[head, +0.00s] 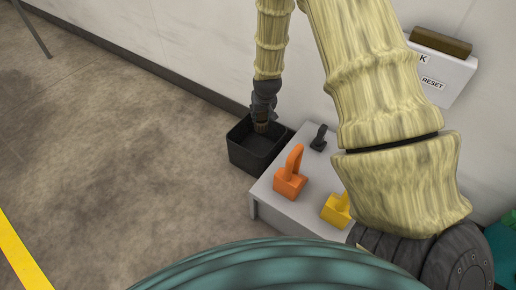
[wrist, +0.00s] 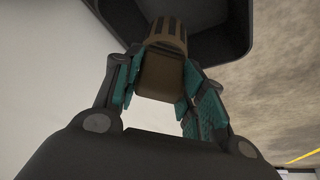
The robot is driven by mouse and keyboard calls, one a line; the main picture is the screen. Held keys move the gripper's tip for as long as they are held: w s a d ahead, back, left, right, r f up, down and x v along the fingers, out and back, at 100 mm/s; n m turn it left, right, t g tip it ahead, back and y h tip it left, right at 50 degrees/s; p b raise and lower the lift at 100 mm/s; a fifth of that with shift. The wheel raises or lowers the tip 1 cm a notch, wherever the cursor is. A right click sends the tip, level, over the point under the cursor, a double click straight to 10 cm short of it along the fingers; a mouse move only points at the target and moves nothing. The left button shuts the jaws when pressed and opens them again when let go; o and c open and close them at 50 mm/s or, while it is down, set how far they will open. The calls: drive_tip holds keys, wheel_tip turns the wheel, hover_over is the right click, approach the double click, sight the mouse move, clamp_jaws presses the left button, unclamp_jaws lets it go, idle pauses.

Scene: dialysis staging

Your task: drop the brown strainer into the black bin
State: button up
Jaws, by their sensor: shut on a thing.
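The brown strainer (wrist: 160,72) is held between the fingers of my gripper (wrist: 158,88) in the wrist view, with its ribbed end pointing toward the bin. In the head view the strainer (head: 261,127) shows as a small brown ribbed piece below my gripper (head: 262,115), over the opening of the black bin (head: 244,158). The bin stands on the floor against the wall. Its dark wall also fills the top of the wrist view (wrist: 241,25). I cannot tell whether the strainer is just above the rim or slightly below it.
A low grey table (head: 268,206) stands right of the bin. It carries an orange handled block (head: 290,182), a yellow one (head: 337,209) and a small black one (head: 319,138). A white wall box (head: 440,75) labelled RESET is at upper right.

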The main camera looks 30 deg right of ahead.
drive_tip(key=shift+f, duration=0.1)
drive_tip(key=o, duration=1.2)
drive_tip(key=shift+c, duration=0.2)
drive_tip(key=v, duration=1.2)
drive_tip(key=shift+s+a, duration=0.1)
